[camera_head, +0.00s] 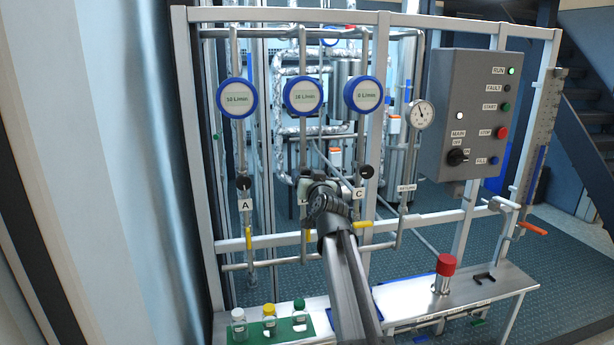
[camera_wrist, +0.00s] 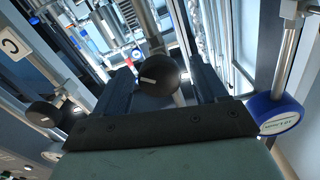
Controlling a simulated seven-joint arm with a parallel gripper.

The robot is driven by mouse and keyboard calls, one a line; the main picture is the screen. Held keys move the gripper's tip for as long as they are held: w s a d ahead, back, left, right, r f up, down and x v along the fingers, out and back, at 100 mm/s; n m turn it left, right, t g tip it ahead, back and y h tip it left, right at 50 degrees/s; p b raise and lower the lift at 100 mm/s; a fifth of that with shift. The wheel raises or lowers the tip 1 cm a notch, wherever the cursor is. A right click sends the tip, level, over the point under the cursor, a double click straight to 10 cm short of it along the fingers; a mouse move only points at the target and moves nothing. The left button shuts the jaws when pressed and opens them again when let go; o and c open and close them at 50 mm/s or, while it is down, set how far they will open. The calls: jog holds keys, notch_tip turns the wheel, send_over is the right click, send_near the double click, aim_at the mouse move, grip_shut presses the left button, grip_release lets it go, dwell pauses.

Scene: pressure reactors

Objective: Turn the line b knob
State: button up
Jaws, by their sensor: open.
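The line B knob is a round black knob with a pale mark on its face. In the wrist view the knob (camera_wrist: 162,76) sits between the two dark fingers of my gripper (camera_wrist: 160,80). The fingers are apart, one on each side of it; I cannot tell whether either touches it. In the head view my gripper (camera_head: 320,186) is at the middle pipe, below the blue flow meter reading 16 L/min (camera_head: 303,96), and hides the knob and its label.
Knob A (camera_head: 243,182) is to the left. Knob C (camera_head: 366,172) is close on the right and also shows in the wrist view (camera_wrist: 44,114). Yellow valve handles (camera_head: 362,225) lie below. A grey control box (camera_head: 468,90) stands right; bottles (camera_head: 269,316) sit on the bench.

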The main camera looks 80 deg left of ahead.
aim_at(306, 174)
jog(key=d, duration=1.1)
jog(key=shift+d, duration=0.2)
jog(key=a+n, duration=0.1)
jog(key=a, duration=0.3)
jog(key=a+n, duration=0.1)
jog(key=a, duration=0.4)
jog(key=a+n, duration=0.1)
jog(key=a, duration=0.4)
jog(key=shift+a+n, duration=0.2)
jog(key=shift+n, duration=0.1)
jog(key=c, duration=1)
jog(key=shift+c, duration=0.3)
